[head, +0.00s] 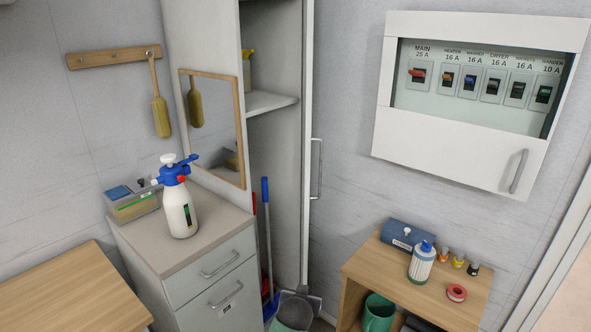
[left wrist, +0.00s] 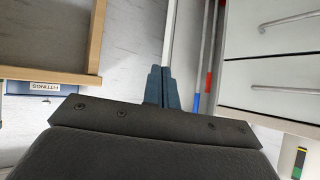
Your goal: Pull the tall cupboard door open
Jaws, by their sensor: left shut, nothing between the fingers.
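The tall cupboard (head: 273,150) stands in the middle of the head view with its inside showing. Its door (head: 308,120) stands swung out, seen nearly edge-on, with a long upright grey handle (head: 317,168) on its right face. In the left wrist view, a narrow pale strip that looks like the door edge (left wrist: 169,35) runs up above the fingers. I cannot tell whether the fingertips touch the door. My right gripper is in neither view.
A drawer cabinet (head: 210,262) with a spray bottle (head: 179,205) stands left of the cupboard. A low wooden shelf unit (head: 440,295) with a blue box (head: 407,235) stands right. Blue-handled (head: 267,240) and red-handled tools stand inside the cupboard. A breaker box (head: 475,100) hangs on the wall.

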